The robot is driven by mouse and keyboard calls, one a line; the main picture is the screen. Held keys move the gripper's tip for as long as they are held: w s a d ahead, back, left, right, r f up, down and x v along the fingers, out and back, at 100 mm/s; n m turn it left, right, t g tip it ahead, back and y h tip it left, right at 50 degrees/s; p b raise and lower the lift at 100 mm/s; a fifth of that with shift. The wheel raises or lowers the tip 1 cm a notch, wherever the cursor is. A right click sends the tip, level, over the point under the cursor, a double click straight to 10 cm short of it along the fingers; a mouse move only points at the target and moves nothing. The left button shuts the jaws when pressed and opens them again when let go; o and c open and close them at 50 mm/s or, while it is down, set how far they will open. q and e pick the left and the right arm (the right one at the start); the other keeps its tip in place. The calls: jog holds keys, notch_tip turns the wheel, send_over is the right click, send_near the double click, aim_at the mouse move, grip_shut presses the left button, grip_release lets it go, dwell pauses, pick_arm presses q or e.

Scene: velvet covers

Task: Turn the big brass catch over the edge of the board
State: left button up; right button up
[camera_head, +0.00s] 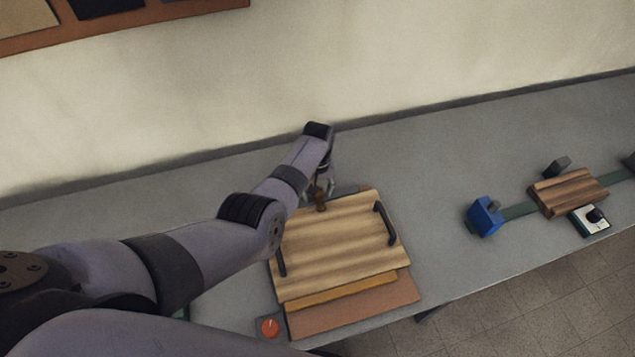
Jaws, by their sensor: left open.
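The brass catch (321,204) is a small brown-gold piece at the board's far edge, partly hidden by my left gripper. My left gripper (319,190) is open and points down at the far edge of the board, right at the catch. I cannot tell whether its fingers touch the catch. My right gripper is not in view.
A brown base (355,307) shows under the board's near side. A red round knob (268,327) sits at the near left. A blue block (484,216), a small wooden block (568,192) and a white box with a black knob (590,219) stand at the right. A wall rises behind the table (430,150).

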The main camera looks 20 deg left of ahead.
pick_arm(q)
notch_tip(320, 180, up, 12)
dwell(0.5)
jog(key=shift+f, duration=0.15)
